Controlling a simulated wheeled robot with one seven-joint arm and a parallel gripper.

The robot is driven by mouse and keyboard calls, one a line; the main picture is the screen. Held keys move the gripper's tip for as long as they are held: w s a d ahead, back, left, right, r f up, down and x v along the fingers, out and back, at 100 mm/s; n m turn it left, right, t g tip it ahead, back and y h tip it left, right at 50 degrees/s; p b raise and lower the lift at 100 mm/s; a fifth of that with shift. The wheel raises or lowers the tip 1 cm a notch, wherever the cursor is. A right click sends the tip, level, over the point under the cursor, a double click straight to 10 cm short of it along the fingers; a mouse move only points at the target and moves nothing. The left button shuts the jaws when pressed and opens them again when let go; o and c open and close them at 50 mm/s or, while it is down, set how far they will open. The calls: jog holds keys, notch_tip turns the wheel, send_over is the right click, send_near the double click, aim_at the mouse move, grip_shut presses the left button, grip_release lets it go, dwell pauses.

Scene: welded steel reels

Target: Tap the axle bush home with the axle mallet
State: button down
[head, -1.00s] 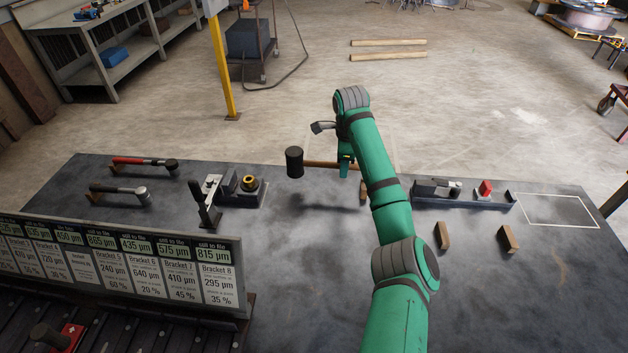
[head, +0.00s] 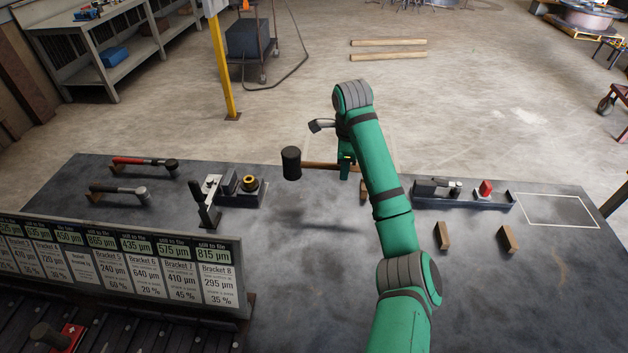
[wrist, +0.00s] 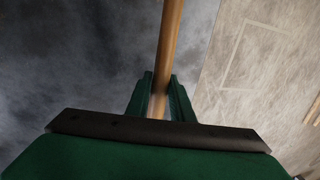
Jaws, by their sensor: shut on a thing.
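My gripper (head: 346,168) is shut on the wooden handle of a mallet with a black cylindrical head (head: 291,163), held above the bench with the head to the left. In the wrist view the handle (wrist: 170,40) runs up between the two green fingers (wrist: 160,95). The brass-coloured bush (head: 249,183) sits on a dark steel fixture (head: 240,200) to the left of the mallet head. The mallet head is apart from the bush. How far the bush stands out is too small to tell.
Two other hammers, one red-handled (head: 140,162) and one black-handled (head: 120,189), lie on rests at the left. A toggle clamp (head: 207,200) stands at the fixture's left end. A second fixture (head: 455,197) and wooden blocks (head: 442,236) are at the right. The bench middle is clear.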

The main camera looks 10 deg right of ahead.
jog(key=s+a+r, duration=0.2)
jog(key=s+r, duration=0.6)
jog(key=s, duration=0.2)
jog(key=shift+r, duration=0.2)
dwell(1.0)
dwell(0.4)
